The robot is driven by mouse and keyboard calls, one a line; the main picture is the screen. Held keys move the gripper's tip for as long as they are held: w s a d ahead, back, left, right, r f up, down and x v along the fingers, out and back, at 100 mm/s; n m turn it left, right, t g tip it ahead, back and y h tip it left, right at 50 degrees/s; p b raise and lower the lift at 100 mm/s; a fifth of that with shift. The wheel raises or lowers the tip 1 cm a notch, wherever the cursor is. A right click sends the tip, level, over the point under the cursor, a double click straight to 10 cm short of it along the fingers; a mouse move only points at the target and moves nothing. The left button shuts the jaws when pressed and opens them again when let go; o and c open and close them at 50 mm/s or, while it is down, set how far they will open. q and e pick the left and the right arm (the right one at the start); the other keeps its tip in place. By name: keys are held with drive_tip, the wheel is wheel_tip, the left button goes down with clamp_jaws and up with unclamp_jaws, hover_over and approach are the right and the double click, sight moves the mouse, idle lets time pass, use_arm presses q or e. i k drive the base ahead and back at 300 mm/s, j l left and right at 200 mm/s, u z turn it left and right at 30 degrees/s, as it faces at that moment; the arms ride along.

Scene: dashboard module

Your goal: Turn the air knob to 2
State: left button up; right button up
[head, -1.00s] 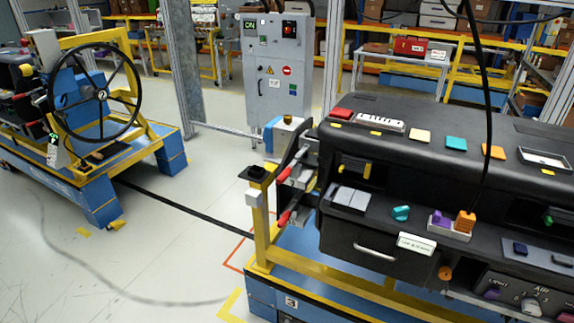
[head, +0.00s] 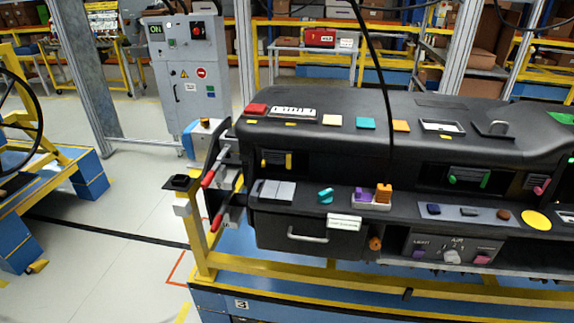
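The air knob (head: 452,257) is a light grey knob under the "AIR" label on the control panel (head: 428,244), low on the front of the black dashboard module (head: 330,146). Small numerals stand around it, but the setting it points to is too small to read. A purple light knob (head: 418,254) sits to its left and a pink knob (head: 482,260) to its right. Neither of my grippers shows in the head view.
The dashboard stands on a yellow frame (head: 300,271) over a blue base. Red-handled clamps (head: 208,179) stick out at its left end. A black cable (head: 378,75) hangs in front of it. Open floor (head: 120,215) lies to the left.

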sight(451, 256)
drive_tip(key=z, duration=1.4)
